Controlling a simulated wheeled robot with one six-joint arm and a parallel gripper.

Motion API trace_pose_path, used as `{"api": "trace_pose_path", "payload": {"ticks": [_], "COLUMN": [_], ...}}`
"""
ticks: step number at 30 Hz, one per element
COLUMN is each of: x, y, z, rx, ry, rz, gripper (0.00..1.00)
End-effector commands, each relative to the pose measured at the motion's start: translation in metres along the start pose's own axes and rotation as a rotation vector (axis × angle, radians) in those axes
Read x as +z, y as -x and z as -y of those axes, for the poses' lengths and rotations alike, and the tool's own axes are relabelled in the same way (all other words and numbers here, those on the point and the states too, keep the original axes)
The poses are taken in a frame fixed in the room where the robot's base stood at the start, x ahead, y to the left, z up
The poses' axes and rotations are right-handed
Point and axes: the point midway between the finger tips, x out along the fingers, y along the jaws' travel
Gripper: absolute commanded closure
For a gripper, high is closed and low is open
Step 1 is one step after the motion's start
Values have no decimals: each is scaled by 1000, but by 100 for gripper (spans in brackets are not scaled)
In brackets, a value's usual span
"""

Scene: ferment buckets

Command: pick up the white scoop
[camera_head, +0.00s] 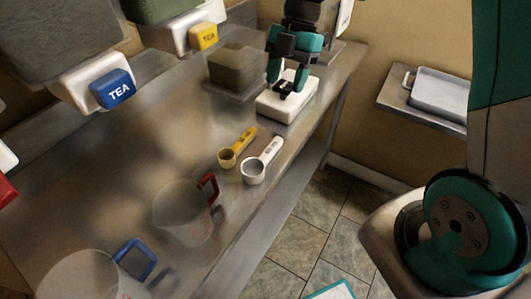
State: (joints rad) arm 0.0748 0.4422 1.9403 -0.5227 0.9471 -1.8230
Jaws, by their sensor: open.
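The white scoop (262,161) lies on the steel bench near its front edge, its round bowl toward the lower left and its handle toward the upper right. The yellow scoop (237,148) lies just to its left, roughly parallel. My gripper (288,84) is teal and black, at the far end of the bench. It is open and points down over a white block-like object (281,108), apart from the scoops. I cannot tell whether its tips touch the white object.
A jug with a red handle (184,213) and one with a blue handle (95,276) stand nearer on the bench (140,150). A brownish see-through block (237,69) stands left of my gripper.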

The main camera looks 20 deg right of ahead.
Motion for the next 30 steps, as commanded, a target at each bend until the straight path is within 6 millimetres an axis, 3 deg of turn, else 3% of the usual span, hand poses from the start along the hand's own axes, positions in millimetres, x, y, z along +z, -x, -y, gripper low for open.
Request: {"api": "trace_pose_path", "payload": {"ticks": [5, 18, 26, 30], "x": [6, 5, 5, 5], "y": [-19, -111, -130, -150], "z": [-2, 0, -1, -2], "rx": [-9, -10, -9, -10], "ry": [53, 52, 51, 50], "rz": [-9, -7, -7, -8], "gripper": [47, 47, 47, 47]}}
